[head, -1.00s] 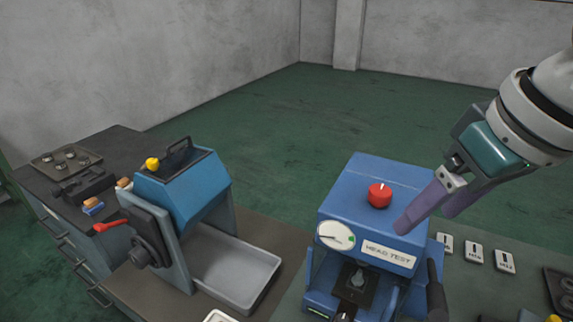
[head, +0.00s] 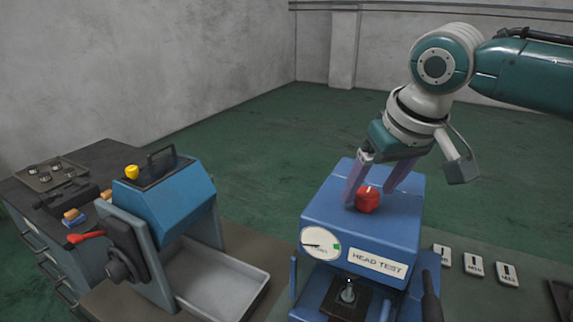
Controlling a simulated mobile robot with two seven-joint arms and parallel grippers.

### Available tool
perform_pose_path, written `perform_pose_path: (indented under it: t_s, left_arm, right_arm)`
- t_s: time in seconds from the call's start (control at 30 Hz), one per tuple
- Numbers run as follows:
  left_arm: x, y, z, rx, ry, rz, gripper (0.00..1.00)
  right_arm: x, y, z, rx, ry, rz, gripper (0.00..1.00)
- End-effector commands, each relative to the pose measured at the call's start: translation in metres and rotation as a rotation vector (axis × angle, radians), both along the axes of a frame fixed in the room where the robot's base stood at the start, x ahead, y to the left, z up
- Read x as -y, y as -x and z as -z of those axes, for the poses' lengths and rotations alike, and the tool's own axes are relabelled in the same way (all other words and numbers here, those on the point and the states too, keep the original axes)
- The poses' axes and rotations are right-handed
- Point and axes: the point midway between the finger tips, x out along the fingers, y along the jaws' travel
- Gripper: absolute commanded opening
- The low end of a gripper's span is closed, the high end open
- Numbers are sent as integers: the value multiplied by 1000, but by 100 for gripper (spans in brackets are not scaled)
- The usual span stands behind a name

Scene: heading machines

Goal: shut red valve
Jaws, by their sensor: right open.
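The red valve (head: 367,200) is a faceted red knob with a pale mark on top. It stands on the top face of the blue head test machine (head: 330,220). My right gripper (head: 368,199) is open, with its purple fingers pointing down. One finger is at the left of the valve and the other is at its upper right, so the valve shows between them. I cannot tell whether either finger touches it. My left gripper is not in view.
The machine has a dial gauge (head: 320,244) and a HEAD TEST label (head: 379,264) in front. A blue hopper machine (head: 165,205) with a grey tray (head: 225,285) stands left. Several white tags (head: 473,265) lie right. A dark cabinet (head: 95,165) is at far left.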

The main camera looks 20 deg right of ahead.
Motion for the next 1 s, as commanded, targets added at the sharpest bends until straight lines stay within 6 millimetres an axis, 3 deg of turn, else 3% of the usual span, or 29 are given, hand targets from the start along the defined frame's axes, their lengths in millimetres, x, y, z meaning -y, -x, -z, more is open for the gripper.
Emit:
perform_pose_path:
  t_s: [0.4,1.0]
  left_arm:
    - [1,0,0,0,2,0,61]
    - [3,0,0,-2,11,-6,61]
  right_arm:
    - [0,-3,7,1,1,-2,77]
    - [0,-3,7,1,1,-2,9]
